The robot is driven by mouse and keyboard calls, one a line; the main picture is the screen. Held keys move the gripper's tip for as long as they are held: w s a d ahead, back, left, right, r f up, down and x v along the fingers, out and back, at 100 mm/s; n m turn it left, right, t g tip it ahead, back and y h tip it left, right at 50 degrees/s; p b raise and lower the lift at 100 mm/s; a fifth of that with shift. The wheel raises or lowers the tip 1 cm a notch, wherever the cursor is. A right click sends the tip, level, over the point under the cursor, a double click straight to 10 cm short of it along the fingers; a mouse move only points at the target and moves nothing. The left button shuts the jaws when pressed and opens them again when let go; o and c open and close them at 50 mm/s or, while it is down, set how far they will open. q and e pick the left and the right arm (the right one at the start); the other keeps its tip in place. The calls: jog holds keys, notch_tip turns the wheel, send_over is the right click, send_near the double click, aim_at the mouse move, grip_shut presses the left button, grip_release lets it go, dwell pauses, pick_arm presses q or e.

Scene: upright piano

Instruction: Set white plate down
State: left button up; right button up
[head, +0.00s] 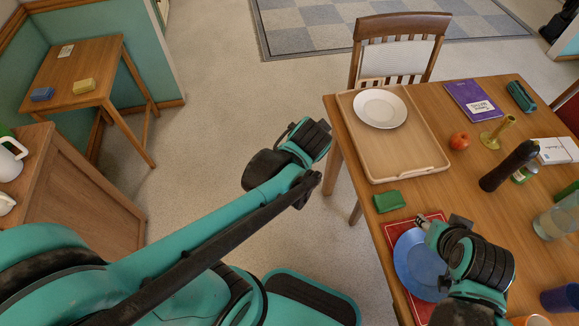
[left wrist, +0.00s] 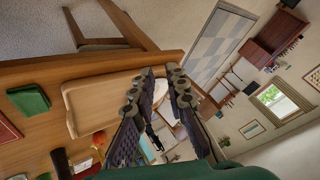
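The white plate (head: 380,109) lies flat at the far end of the wooden tray (head: 410,160) on the dining table. My left gripper (head: 318,140) is off the table's left edge, apart from the plate and tray. In the left wrist view its two fingers (left wrist: 162,75) stand apart with a gap between them and hold nothing; part of the white plate (left wrist: 161,90) shows beyond them. My right gripper (head: 442,225) is over the near part of the table, above the blue plate (head: 418,262); its finger opening is not clear.
A chair (head: 398,50) is at the far edge. Floor left of the table is clear.

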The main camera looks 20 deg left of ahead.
pick_arm(q)
jog(key=s+n+g+h, duration=0.1)
jog(key=s+n, duration=0.4)
jog(key=s, duration=0.7)
jog(key=shift+s+a+r+h, duration=0.15)
jog(key=shift+s+a+h, duration=0.3)
jog(key=shift+h, duration=0.25)
